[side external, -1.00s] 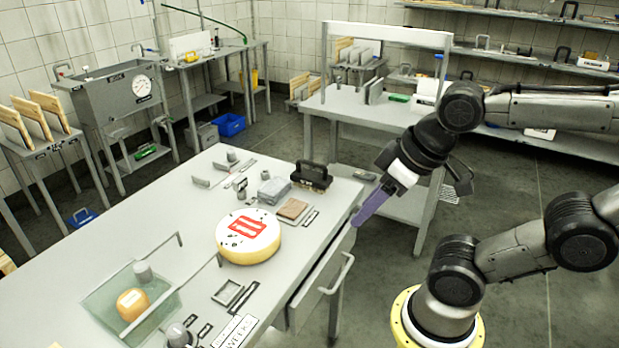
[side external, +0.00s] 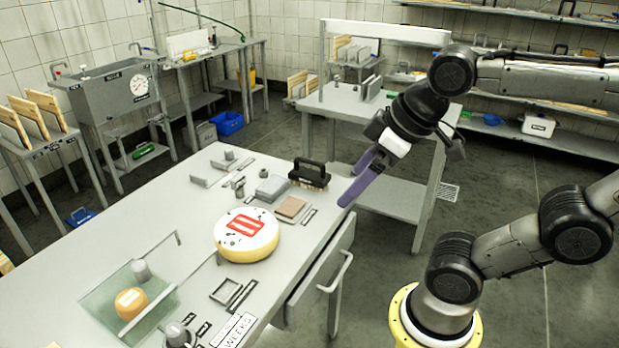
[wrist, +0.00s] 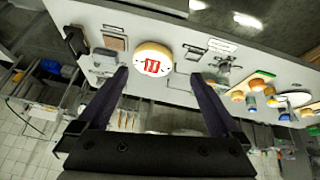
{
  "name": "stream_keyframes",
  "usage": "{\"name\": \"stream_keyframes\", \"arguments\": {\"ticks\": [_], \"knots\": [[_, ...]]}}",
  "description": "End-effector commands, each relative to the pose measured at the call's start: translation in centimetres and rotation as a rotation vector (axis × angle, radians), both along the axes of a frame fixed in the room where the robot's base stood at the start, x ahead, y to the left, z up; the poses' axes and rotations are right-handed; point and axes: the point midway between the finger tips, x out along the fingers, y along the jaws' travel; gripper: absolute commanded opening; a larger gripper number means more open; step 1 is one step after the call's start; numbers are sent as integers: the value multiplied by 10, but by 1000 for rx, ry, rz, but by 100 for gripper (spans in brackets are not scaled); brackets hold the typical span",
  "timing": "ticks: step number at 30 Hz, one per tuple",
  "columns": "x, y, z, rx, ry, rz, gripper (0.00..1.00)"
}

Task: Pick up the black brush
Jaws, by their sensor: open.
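The black brush (side external: 310,174) stands on the grey table near its right edge, with its arched handle on top. In the wrist view the brush (wrist: 75,40) shows at the left, outside the line of the fingers. My gripper (side external: 352,189) has purple fingers and hangs in the air to the right of the brush, near the table's right edge. In the wrist view my gripper (wrist: 159,74) is open, with nothing between its fingers.
A cheese wheel with a red mark (side external: 246,235) sits left of and in front of the gripper. A grey block (side external: 272,188) and a brown pad (side external: 291,208) lie beside the brush. A drawer handle (side external: 341,271) sticks out below the table edge.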

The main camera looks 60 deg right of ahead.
Motion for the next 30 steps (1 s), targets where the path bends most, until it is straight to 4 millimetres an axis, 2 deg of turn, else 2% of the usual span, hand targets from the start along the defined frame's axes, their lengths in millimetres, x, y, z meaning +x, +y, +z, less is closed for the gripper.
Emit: {"name": "stream_keyframes", "arguments": {"ticks": [3, 6, 10, 14, 17, 22, 27, 30], "knots": [[37, -13, 30, -56, 19, 19, 100], [72, -29, 48, -100, 51, 24, 100], [121, -58, 60, -147, 108, 16, 100], [169, -93, 58, -181, 173, -2, 100], [202, -125, 45, -195, 228, -23, 100], [247, -185, 6, -199, 328, -70, 100], [268, -239, -48, -173, 419, -131, 100], [268, -258, -76, -151, 463, -155, 100]]}}
